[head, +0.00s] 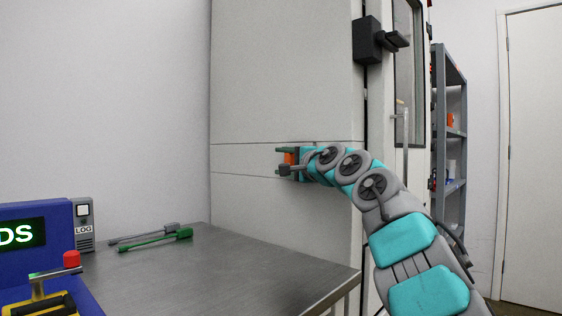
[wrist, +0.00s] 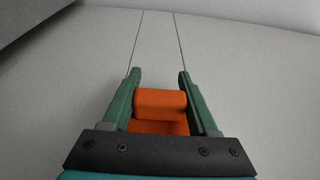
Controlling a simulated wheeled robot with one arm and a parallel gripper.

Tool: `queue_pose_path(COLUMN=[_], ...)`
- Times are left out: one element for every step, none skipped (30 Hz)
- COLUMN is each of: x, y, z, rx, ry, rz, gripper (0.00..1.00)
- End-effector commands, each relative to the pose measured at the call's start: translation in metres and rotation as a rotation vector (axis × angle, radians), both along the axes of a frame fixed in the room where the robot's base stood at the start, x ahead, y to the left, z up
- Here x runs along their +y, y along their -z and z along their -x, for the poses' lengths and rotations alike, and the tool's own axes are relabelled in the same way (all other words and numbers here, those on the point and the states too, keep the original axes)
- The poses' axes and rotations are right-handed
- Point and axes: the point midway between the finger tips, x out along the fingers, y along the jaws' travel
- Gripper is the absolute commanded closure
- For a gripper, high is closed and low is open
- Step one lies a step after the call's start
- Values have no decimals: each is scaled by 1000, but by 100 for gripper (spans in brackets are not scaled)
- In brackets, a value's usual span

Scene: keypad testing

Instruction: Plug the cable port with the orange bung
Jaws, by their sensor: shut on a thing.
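The orange bung (wrist: 160,103) sits between the two green fingers of my gripper (wrist: 158,88) in the wrist view. The fingers are shut on it. In the head view the gripper (head: 282,160) is beside the pale side panel of the tall cabinet (head: 290,80), with a bit of the orange bung (head: 290,158) showing between the fingers. I cannot tell whether the bung touches the panel. No cable port opening shows in either view; it may be hidden behind the gripper and bung.
A steel table (head: 240,270) stands below the panel, mostly bare on its right. Grey and green tools (head: 155,238) lie on it near a blue device (head: 40,250). A dark latch (head: 370,40) juts from the cabinet's front edge. Grey shelves (head: 452,130) stand behind at right.

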Motion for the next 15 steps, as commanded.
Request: queue_pose_path(x=[-1, -1, -2, -2, -3, -3, -4, -4, -5, -5, -6, -6, -6, -6, -6], y=[-1, -1, -1, -1, -1, -1, -1, -1, -1, -1, -1, -1, -1, 0, 0], z=[-1, -1, -2, -3, -3, -4, -4, -5, -6, -6, -7, -7, -7, -7, -7], rx=[0, 0, 0, 0, 0, 0, 0, -1, -1, -1, -1, -1, -1, -1, -1], ry=[0, 0, 0, 0, 0, 0, 0, 0, 0, 0, 0, 0, 0, 0, 0], rz=[0, 0, 0, 0, 0, 0, 0, -1, -1, -1, -1, -1, -1, -1, -1], gripper=[100, 100, 100, 100, 100, 100, 100, 100, 100, 100, 100, 100, 39, 36, 31])
